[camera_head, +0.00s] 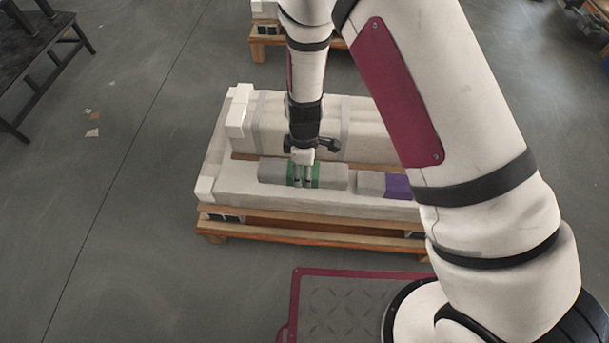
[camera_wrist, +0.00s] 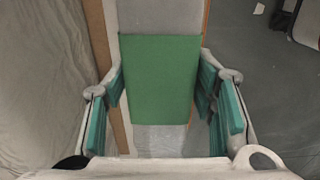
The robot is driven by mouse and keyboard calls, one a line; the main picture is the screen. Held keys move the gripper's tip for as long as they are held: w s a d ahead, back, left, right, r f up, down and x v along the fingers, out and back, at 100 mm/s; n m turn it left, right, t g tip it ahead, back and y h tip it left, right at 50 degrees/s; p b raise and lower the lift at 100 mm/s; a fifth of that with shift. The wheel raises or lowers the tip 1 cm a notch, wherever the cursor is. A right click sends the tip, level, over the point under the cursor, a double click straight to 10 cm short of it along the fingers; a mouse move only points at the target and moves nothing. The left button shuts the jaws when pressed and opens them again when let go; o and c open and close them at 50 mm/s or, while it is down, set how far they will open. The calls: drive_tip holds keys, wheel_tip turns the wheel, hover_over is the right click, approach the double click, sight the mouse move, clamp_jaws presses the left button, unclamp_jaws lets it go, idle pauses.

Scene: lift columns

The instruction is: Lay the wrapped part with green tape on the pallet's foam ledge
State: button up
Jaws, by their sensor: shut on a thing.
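The wrapped part with green tape (camera_head: 332,177) is a long grey block lying level across the pallet's front side. Its green tape (camera_wrist: 160,80) fills the middle of the wrist view. My gripper (camera_head: 303,179) points down and is shut on the part at the taped section, with a finger on each side. The part is over the foam ledge (camera_head: 235,193), along the front of the pallet (camera_head: 300,229). I cannot tell whether its underside touches the ledge. The fingers hide some of the tape.
Another wrapped part with purple tape (camera_head: 371,184) lies on the ledge to the right, partly hidden by my arm. A large wrapped load (camera_head: 362,112) stands behind. A black table (camera_head: 35,45) is at the far left. The floor (camera_head: 130,200) left of the pallet is mostly clear.

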drive_tip(key=shift+w+f, duration=0.15)
drive_tip(key=shift+w, duration=0.2)
drive_tip(key=shift+f+b, duration=1)
drive_tip(key=shift+f, duration=0.6)
drive_tip(key=shift+f+b, duration=0.3)
drive_tip(key=shift+f, duration=0.05)
drive_tip(key=o, duration=1.7)
wheel_tip(320, 180, up, 12)
drive_tip(key=p, duration=0.5)
drive_tip(key=shift+r+p, duration=0.2)
drive_tip(key=shift+p, duration=0.1)
drive_tip(key=shift+r, duration=0.15)
